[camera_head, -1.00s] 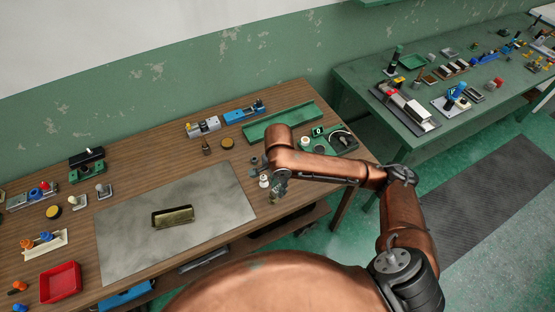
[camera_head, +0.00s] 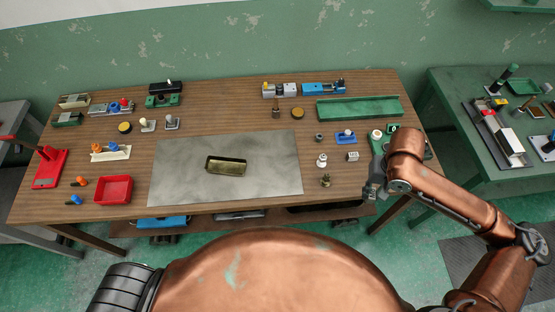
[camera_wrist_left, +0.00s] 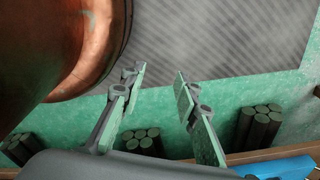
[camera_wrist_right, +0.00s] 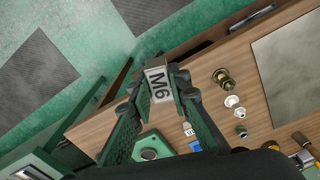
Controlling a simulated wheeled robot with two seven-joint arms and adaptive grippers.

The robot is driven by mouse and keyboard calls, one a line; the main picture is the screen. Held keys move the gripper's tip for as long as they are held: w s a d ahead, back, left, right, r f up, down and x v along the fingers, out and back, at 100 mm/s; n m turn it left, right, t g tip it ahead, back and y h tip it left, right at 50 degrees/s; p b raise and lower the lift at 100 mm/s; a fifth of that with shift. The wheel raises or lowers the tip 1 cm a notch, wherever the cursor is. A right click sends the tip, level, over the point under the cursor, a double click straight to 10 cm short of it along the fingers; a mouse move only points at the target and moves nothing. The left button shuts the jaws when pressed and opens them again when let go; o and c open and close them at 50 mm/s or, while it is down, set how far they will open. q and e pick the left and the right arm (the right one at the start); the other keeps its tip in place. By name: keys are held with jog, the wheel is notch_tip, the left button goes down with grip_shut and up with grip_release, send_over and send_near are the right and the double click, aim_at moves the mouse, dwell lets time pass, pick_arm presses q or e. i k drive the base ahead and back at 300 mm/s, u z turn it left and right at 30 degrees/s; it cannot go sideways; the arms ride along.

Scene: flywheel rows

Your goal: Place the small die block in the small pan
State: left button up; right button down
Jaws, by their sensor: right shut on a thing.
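My right gripper (camera_wrist_right: 160,83) is shut on a pale metal die block (camera_wrist_right: 157,86) marked M6, seen between its fingertips in the right wrist view. In the head view this gripper (camera_head: 373,188) is at the right front of the wooden table, and the block is hard to make out there. A small brass pan (camera_head: 227,166) lies on the grey mat (camera_head: 180,185), well to the left of the right gripper. It looks empty. My left gripper (camera_wrist_left: 158,100) shows only in its wrist view, open and empty.
A small pale block (camera_head: 352,156), a white fitting (camera_head: 322,160), a brass fitting (camera_head: 325,180) and a blue piece (camera_head: 346,136) stand between mat and right gripper. A green tray (camera_head: 360,108) lies behind. A red tray (camera_head: 114,189) is left of the mat.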

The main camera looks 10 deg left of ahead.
aim_at(217, 166)
jog(key=z, duration=0.65)
jog(key=i, duration=0.7)
jog(key=u, duration=3.45)
